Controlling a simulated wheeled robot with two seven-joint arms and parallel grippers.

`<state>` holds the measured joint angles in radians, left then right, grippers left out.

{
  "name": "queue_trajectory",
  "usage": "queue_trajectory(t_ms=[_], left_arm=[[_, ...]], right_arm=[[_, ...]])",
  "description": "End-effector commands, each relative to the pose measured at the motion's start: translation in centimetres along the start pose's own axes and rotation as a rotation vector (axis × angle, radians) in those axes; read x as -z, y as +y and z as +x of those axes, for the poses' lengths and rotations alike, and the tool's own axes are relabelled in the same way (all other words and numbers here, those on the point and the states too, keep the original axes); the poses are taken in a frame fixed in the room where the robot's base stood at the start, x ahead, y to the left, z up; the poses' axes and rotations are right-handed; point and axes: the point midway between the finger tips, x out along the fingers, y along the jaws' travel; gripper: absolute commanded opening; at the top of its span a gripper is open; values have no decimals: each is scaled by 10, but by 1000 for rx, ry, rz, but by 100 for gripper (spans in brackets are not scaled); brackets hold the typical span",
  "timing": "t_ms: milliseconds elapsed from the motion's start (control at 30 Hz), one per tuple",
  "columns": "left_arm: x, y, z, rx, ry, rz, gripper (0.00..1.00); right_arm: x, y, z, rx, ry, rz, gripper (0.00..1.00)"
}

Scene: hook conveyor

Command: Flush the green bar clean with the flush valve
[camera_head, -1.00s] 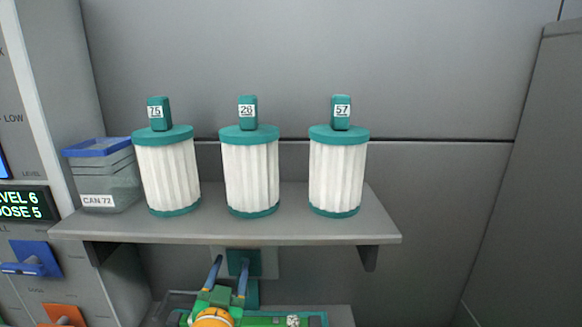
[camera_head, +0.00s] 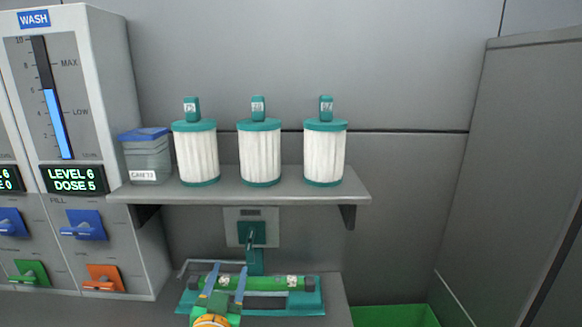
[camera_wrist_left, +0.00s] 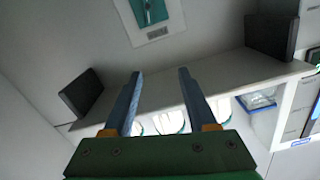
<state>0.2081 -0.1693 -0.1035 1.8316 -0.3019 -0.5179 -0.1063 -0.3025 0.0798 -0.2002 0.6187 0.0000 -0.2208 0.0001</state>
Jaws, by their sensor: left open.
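The green bar (camera_head: 265,283) lies level in a teal tray (camera_head: 300,311) below the shelf. Pale speckled patches show on it; my gripper covers part of its left side. The flush valve (camera_head: 252,234) is a teal plate with a lever on a grey wall panel, above the bar; it also shows at the top of the left wrist view (camera_wrist_left: 150,12). My left gripper (camera_head: 230,267) is open with nothing between its blue fingers (camera_wrist_left: 160,73). In the head view its fingertips appear below and left of the valve lever, apart from it. My right gripper is out of view.
A grey shelf (camera_head: 270,198) above the valve holds three white filter cartridges (camera_head: 260,158) and a blue-lidded container (camera_head: 146,158). A wash dispenser (camera_head: 90,120) with coloured levers stands at left. A green bin (camera_head: 393,316) is at lower right.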

Motion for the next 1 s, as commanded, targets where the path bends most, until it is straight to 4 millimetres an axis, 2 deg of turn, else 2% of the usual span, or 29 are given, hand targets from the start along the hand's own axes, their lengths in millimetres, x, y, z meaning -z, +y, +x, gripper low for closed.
queue_trajectory(t_ms=[267, 467, 700, 867, 1000], left_arm=[[-49, -2, -24, -23, -165, -22, 57], [-98, -1, -58, -54, -349, -40, 57], [-161, 4, -126, -112, -634, -63, 57], [-194, 7, -181, -160, -829, -70, 57], [-213, 10, -233, -205, -998, -69, 57]], right_arm=[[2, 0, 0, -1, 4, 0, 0], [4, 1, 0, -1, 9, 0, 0], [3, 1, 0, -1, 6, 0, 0], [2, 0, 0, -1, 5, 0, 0], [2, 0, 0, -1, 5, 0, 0]])
